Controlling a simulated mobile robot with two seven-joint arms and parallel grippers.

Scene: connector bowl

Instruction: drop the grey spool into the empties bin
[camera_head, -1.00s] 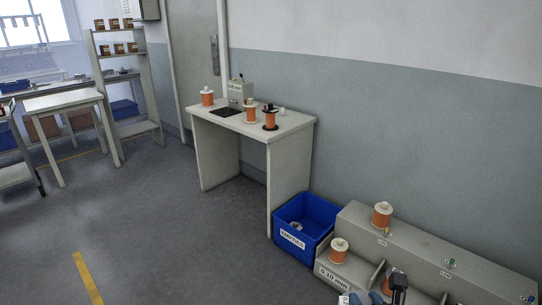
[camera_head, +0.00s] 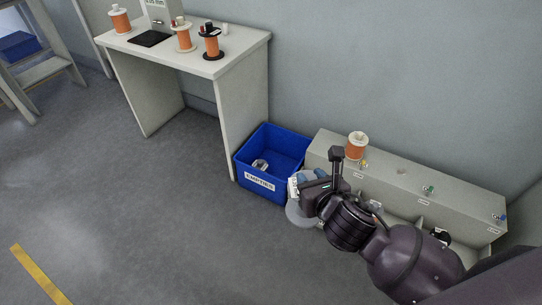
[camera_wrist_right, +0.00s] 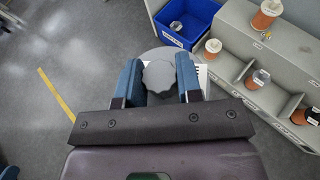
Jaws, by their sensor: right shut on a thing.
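The grey spool (camera_head: 298,213) hangs from my right gripper (camera_head: 306,182), just right of and in front of the empties bin. In the right wrist view, the blue fingers of the gripper (camera_wrist_right: 159,79) are shut on the spool's grey knob (camera_wrist_right: 160,74), with its round flange below. The empties bin (camera_head: 258,184) is a blue open box labelled EMPTIES on the floor, with a small pale object inside. It also shows at the top of the wrist view (camera_wrist_right: 177,38). The spool is outside the bin.
A light table (camera_head: 235,62) with several spools stands behind and left of the bin. A grey rack (camera_head: 400,178) with compartments sits to the right; an orange spool (camera_head: 356,147) stands on its top. The floor (camera_head: 150,220) at left is clear.

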